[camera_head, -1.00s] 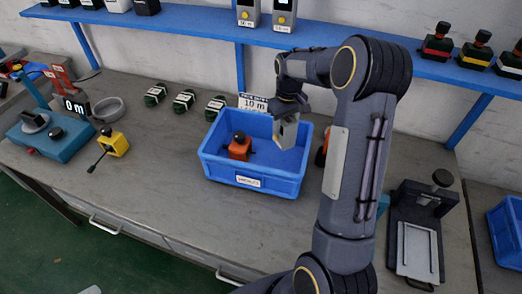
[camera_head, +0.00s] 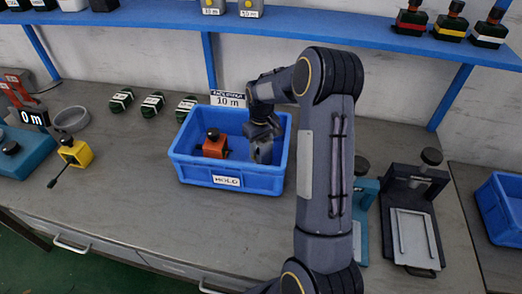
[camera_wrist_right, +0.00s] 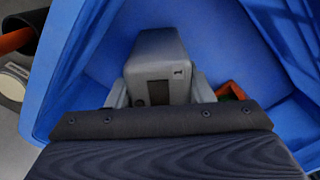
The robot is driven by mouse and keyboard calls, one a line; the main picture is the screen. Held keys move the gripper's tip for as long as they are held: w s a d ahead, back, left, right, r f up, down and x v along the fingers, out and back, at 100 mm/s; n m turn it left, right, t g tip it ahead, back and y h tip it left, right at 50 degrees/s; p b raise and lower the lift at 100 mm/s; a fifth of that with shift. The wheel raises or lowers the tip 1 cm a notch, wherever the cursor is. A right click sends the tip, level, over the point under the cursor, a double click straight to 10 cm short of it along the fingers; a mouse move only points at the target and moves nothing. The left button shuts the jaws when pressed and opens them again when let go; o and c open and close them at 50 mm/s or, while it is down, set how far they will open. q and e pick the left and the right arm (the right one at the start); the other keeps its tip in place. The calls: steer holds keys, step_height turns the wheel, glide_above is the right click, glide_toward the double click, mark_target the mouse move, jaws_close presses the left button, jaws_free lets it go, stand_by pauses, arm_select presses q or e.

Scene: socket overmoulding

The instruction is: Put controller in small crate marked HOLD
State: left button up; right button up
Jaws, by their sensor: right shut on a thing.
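The small blue crate (camera_head: 255,184) stands on the workbench with a HOLD label on its front face. My right gripper (camera_head: 262,140) is over the crate's right half, its fingers down inside the rim. It is shut on the controller (camera_head: 264,154), a grey box. In the right wrist view the controller (camera_wrist_right: 158,55) sits between the two fingers (camera_wrist_right: 158,92), with blue crate walls (camera_wrist_right: 80,75) around it. Whether its underside touches the crate floor cannot be told. My left gripper is not in view.
An orange block with a black knob (camera_head: 214,149) lies in the crate's left half. A 10 m sign (camera_head: 228,100) stands behind. Several dark green rolls (camera_head: 152,103) and a yellow device (camera_head: 76,153) are to the left. Black (camera_head: 412,225) and teal (camera_head: 364,200) fixtures stand right.

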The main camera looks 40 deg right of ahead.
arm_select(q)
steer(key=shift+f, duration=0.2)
arm_select(e)
steer(key=shift+f, duration=0.25)
steer(key=shift+f, duration=0.1)
steer(key=o, duration=0.6)
steer(key=shift+f, duration=0.1)
steer(key=o, duration=0.5)
steer(key=shift+c, duration=0.2)
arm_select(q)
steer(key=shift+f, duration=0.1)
arm_select(e)
steer(key=shift+r, duration=0.2)
